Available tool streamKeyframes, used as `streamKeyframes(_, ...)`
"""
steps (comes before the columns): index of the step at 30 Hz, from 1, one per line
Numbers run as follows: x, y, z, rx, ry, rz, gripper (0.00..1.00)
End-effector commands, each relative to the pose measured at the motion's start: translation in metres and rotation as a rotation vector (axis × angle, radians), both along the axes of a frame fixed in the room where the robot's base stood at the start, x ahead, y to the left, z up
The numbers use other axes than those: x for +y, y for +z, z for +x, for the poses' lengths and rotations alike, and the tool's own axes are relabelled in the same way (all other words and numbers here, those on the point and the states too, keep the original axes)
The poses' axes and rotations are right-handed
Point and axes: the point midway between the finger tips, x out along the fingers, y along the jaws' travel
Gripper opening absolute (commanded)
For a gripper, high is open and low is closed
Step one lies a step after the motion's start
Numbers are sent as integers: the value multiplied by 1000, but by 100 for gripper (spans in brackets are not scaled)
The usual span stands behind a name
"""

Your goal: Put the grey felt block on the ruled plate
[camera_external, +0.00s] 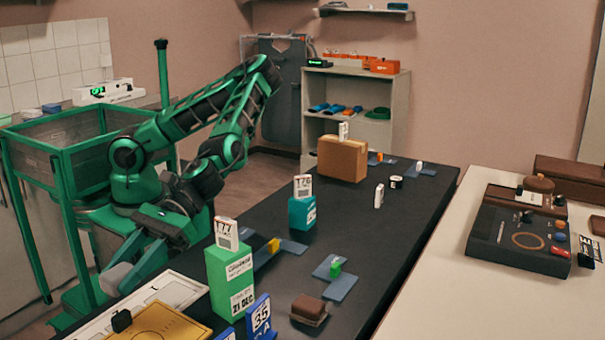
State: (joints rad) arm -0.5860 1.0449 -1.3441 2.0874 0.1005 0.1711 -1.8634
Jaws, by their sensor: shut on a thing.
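My gripper (128,273) is low at the left end of the dark table, beside its near left edge. It is shut on a pale grey block, the grey felt block (113,279), which shows at the gripper's lower left. The fingertips are partly hidden, and I cannot tell how far above the surface the block is. A white plate with dark markings (178,290), which looks like the ruled plate, lies just to the right of and below the gripper.
A yellow tray (158,324) with a black knob lies in front. A tall green box (232,280) topped by a white card stands close right of the plate. A blue number block (259,316) and brown block (309,308) are nearby.

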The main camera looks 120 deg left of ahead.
Motion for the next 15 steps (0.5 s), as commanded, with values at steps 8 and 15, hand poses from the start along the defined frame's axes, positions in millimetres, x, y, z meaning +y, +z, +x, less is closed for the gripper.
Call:
streamKeyframes(8, -17, -13, 0, 0, 1, 0, 13)
streamKeyframes(15, -17, -42, 0, 3, 1, -1, 13)
